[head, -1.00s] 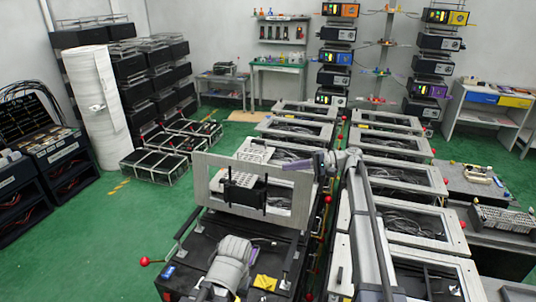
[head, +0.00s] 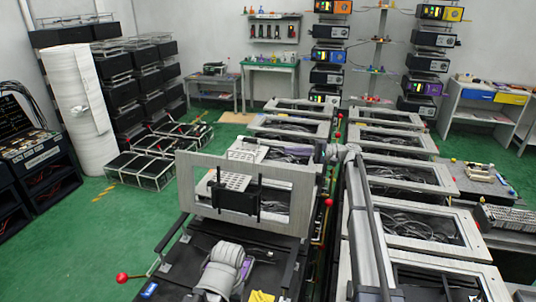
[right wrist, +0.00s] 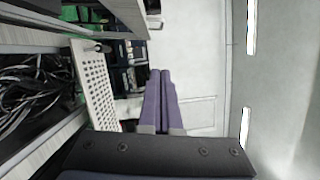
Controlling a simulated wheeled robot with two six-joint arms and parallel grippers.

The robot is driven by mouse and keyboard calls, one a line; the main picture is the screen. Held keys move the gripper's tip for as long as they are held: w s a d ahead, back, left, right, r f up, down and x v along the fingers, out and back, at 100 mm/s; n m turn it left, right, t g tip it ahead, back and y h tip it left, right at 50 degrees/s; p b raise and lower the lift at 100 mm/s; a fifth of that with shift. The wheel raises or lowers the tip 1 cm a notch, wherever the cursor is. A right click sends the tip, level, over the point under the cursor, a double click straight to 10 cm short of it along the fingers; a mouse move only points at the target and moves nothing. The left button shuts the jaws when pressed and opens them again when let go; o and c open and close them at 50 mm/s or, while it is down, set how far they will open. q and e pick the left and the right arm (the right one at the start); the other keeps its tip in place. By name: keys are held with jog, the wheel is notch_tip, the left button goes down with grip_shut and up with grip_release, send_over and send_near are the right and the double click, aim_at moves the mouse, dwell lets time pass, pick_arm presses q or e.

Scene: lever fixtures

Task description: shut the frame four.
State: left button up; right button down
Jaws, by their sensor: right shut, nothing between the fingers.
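A light grey rectangular frame (head: 295,209) stands raised and nearly upright over the nearest dark fixture in the left row in the head view. A black bracket (head: 215,202) crosses its opening. Which frame is number four cannot be read. My right gripper (head: 320,152) is at the frame's upper right corner, partly hidden. Its purple fingers are together and empty in the right wrist view (right wrist: 160,90); contact with the frame cannot be made out. My left arm is low in front of the fixture; a purple part of its gripper (head: 246,268) may show, but its fingertips are unclear.
Other framed fixtures lie flat in two rows, such as one at the right (head: 437,236). A lever with a red ball (head: 122,278) sticks out left of the near fixture. A perforated white plate (right wrist: 93,85) is left of my right fingers.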

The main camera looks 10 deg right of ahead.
jog(key=s+a+r+p, duration=0.1)
jog(key=s+a, duration=0.1)
jog(key=a, duration=0.9)
jog(key=shift+s+r, duration=0.2)
jog(key=shift+s, duration=0.15)
jog(key=shift+s+a, duration=0.1)
